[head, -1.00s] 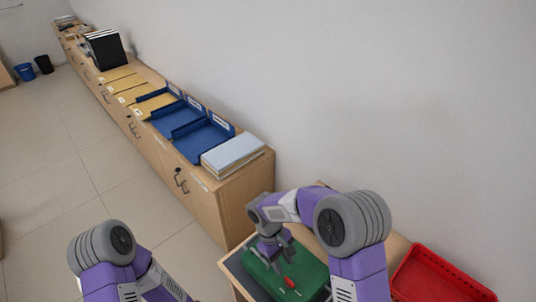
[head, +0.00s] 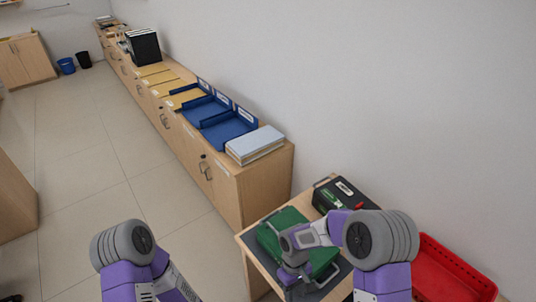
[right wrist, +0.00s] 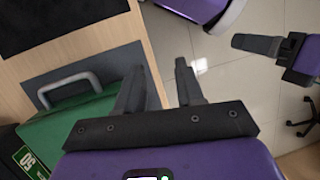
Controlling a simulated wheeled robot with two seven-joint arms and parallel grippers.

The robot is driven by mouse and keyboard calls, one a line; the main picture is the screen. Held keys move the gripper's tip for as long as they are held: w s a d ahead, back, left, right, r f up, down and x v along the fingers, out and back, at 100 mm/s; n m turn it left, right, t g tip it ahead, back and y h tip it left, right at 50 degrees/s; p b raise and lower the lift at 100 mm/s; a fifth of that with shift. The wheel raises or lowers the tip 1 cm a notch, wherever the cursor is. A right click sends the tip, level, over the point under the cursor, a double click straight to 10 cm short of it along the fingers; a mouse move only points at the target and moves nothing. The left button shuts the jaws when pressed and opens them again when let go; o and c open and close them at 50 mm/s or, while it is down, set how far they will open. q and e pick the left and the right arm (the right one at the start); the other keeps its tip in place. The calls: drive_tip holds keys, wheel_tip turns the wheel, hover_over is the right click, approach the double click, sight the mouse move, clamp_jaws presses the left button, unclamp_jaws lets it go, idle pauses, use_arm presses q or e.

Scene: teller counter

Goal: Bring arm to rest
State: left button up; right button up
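In the head view my right arm comes in from the right and bends over a small wooden table (head: 257,276). Its gripper is mostly hidden there by the arm. In the right wrist view my right gripper (right wrist: 160,66) has its two fingers apart with nothing between them, beside the table edge and the green case (right wrist: 68,128). The green case also shows in the head view (head: 272,240), lying on a dark mat, partly behind my arm. My left arm is at the lower left of the head view. My left gripper (right wrist: 262,44) shows only in the right wrist view, away from the table.
A black case (head: 345,197) stands at the back of the table. A red tray (head: 455,275) is to the right. A long low cabinet (head: 265,185) along the wall holds blue trays (head: 225,130) and binders (head: 255,143). Open floor (head: 100,170) lies to the left.

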drive_tip(key=s+d+f+m+t+y+b, duration=0.1)
drive_tip(key=s+f+m+t+y, duration=0.3)
drive_tip(key=s+f+m, duration=0.5)
drive_tip(key=shift+s+d+f+y, duration=0.35)
drive_tip(key=shift+s+f, duration=0.8)
drive_tip(key=shift+f, duration=0.6)
